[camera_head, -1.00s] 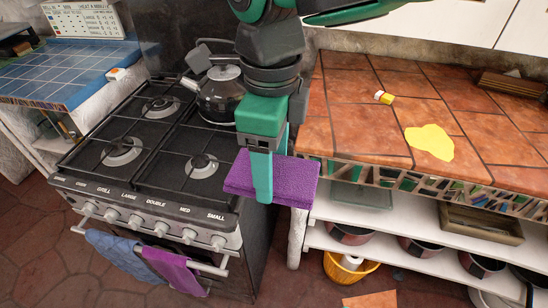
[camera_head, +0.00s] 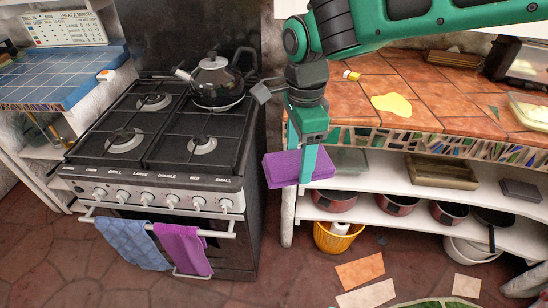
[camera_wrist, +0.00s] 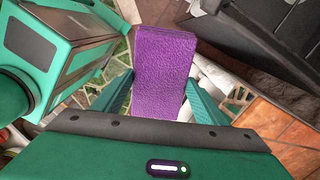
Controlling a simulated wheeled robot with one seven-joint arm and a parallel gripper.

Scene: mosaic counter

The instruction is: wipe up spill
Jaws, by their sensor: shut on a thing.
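A yellow spill (camera_head: 392,104) lies flat on the terracotta-tiled counter (camera_head: 430,92), right of my arm in the head view. My gripper (camera_head: 306,180) points down in front of the counter's front edge, left of the spill and apart from it. It is shut on a purple sponge or folded cloth (camera_head: 282,168), held in the air at about the height of the counter's edge. The wrist view shows the purple block (camera_wrist: 164,72) between both green fingers. The block's underside is hidden.
A small yellow-and-white item (camera_head: 351,75) lies on the counter behind the spill. The stove (camera_head: 190,140) with a black kettle (camera_head: 217,80) stands to the left. Shelves below the counter hold a wooden tray (camera_head: 440,172) and pots. A container (camera_head: 530,110) sits at the far right.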

